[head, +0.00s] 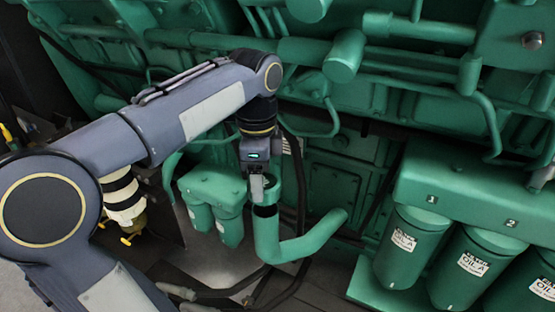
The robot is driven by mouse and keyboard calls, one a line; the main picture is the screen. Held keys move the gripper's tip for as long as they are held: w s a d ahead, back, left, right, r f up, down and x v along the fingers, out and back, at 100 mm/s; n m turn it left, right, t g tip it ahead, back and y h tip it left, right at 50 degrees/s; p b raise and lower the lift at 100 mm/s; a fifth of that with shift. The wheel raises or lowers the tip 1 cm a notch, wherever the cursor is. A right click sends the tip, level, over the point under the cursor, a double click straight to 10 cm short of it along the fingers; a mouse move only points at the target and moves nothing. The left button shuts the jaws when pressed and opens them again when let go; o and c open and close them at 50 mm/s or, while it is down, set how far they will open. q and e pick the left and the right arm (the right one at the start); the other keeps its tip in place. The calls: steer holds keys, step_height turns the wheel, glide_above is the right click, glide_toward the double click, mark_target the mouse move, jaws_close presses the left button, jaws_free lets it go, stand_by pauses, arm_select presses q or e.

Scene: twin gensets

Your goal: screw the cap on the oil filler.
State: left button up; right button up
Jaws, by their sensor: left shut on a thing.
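The oil filler (267,237) is a bent green pipe in the middle of the head view. Its upright neck has a dark band or mouth at the top. My left gripper (262,188) points down right over that neck. Its grey fingers are shut on a green piece, which I take to be the cap (273,186). The cap is partly hidden by the fingers. I cannot tell whether it touches the neck or sits just above it. My right gripper is not in view.
Green engine pipes and casings fill the back. Several green oil filters (410,243) hang under a numbered housing (460,195) at the right. Smaller green canisters (230,228) are left of the filler. A black hose (299,195) runs close behind the gripper.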

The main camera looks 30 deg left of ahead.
arm_select(q)
steer(key=shift+w+f, duration=0.1)
steer(key=shift+w, duration=0.3)
steer(key=shift+w+f, duration=0.1)
steer(key=shift+w, duration=0.05)
steer(key=shift+s+f+b, duration=0.35)
steer(key=shift+f+b, duration=0.05)
steer(key=shift+b, duration=0.25)
steer(key=shift+w+f+b, duration=0.2)
steer(key=shift+f+b, duration=0.95)
steer(key=shift+s+f+b, duration=0.1)
steer(key=shift+f+b, duration=0.35)
steer(key=shift+f, duration=0.3)
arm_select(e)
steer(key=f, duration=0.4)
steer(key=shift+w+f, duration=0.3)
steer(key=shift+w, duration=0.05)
arm_select(q)
steer(key=shift+a, duration=0.1)
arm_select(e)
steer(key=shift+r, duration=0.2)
arm_select(q)
steer(key=shift+f, duration=0.35)
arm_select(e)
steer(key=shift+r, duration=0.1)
